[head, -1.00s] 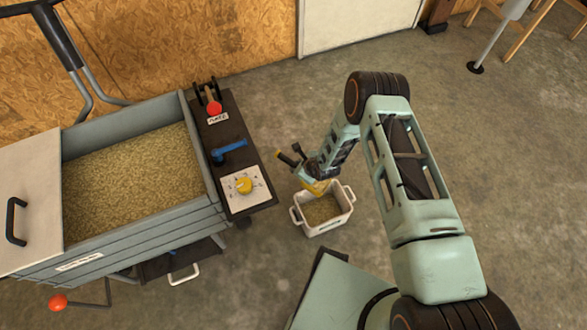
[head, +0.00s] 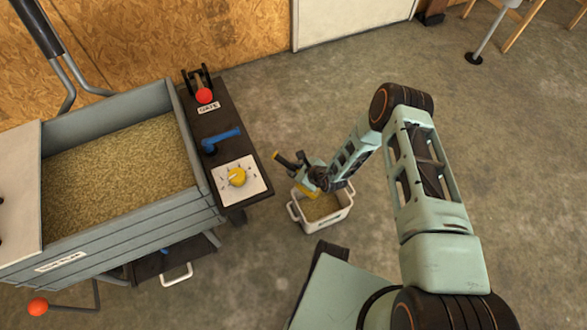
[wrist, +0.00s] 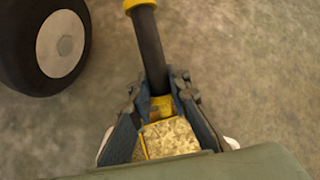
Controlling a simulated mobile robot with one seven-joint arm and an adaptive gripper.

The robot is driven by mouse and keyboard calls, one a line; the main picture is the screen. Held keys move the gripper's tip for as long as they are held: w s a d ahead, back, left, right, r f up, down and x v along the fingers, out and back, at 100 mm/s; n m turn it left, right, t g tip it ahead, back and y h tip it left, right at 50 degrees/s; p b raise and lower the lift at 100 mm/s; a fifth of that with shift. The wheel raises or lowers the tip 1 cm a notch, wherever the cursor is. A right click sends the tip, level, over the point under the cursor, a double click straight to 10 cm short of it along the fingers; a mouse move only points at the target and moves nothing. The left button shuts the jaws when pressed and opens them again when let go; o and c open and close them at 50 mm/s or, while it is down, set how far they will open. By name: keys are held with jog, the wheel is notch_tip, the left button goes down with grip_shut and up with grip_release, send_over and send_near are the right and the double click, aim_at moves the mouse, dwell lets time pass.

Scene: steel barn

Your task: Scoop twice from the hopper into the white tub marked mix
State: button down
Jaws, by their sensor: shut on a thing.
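My gripper (head: 316,181) is shut on the dark handle of a yellow scoop (head: 307,190), at the back left rim of the white tub (head: 344,214). The handle points up and left; the yellow bowl is low, over or just inside the rim, and I cannot tell if it touches. In the wrist view my fingers (wrist: 165,100) close around the scoop (wrist: 170,137), and tan grain shows in or just behind its bowl. Tan grain (head: 322,207) lies in the tub. Its marking cannot be read. The grey hopper (head: 150,217), full of grain, stands at left.
A dark side panel on the hopper carries a red-knobbed lever (head: 204,96), a blue handle (head: 222,140) and a yellow dial (head: 237,176). A pale lid (head: 20,200) covers the hopper's left end. A dark wheel (wrist: 45,45) shows in the wrist view. The floor behind the tub is clear.

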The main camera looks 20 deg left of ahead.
jog(key=shift+d+f+b, duration=0.1)
jog(key=shift+f+b, duration=0.45)
jog(key=shift+f, duration=0.15)
jog(key=shift+d+r+y, duration=0.5)
jog(key=shift+r+y, duration=0.35)
jog(key=shift+y, duration=0.05)
jog(key=shift+s+d+r+m+t+y+b, duration=0.1)
jog(key=shift+d+r+m+t+y+b, duration=0.2)
jog(key=shift+r+y+b, duration=0.35)
jog(key=shift+d+r+m+t+y+b, duration=0.1)
jog(key=shift+d+r+y+b, duration=0.4)
jog(key=shift+b, duration=0.25)
jog(key=d+r+m+t+y+b, duration=0.1)
jog(key=d+r+y+b, duration=0.2)
jog(key=d+y, duration=0.3)
jog(key=shift+s+r+t, duration=0.4)
jog(key=shift+r, duration=0.4)
